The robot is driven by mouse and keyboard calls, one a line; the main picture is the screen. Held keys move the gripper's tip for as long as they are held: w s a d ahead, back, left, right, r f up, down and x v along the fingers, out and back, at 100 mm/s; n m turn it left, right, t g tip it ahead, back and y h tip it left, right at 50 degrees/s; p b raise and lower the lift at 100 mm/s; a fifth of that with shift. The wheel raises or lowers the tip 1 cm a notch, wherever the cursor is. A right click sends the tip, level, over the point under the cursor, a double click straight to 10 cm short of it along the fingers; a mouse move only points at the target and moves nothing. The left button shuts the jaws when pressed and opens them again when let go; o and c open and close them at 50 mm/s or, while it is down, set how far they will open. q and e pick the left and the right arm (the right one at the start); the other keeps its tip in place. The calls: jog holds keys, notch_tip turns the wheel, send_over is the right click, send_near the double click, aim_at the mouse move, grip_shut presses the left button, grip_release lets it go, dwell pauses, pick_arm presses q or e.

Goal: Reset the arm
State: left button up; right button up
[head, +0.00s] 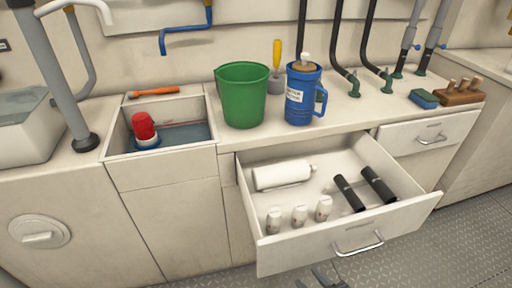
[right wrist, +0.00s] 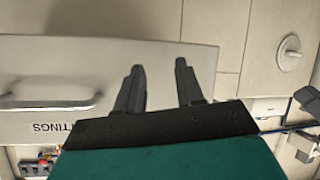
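My right gripper (head: 325,280) shows only at the bottom edge of the head view, below and in front of the open drawer (head: 400,215). In the right wrist view my right gripper (right wrist: 160,85) has its two dark fingers apart, with nothing between them. The fingers point toward a pale drawer front (right wrist: 190,65) and cabinet face. A label partly reading "TTINGS" appears upside down there, partly hidden by the gripper. My left gripper is not seen in the head view.
The open drawer juts out, its handle (head: 358,245) facing me; it holds a white bottle (head: 283,175), several small containers and black cylinders. A green bucket (head: 243,95) and blue jug (head: 302,95) stand on the counter. The floor (head: 460,240) at right is clear.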

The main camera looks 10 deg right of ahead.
pick_arm(q)
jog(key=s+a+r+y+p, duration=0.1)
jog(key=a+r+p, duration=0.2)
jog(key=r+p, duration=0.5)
jog(key=p, duration=0.5)
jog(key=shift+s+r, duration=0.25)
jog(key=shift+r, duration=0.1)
pick_arm(e)
notch_tip(320, 180, up, 12)
jog(key=m+g+h, duration=0.1)
jog(key=m, duration=0.2)
jog(key=shift+s+g, duration=0.3)
jog(key=shift+s, duration=0.05)
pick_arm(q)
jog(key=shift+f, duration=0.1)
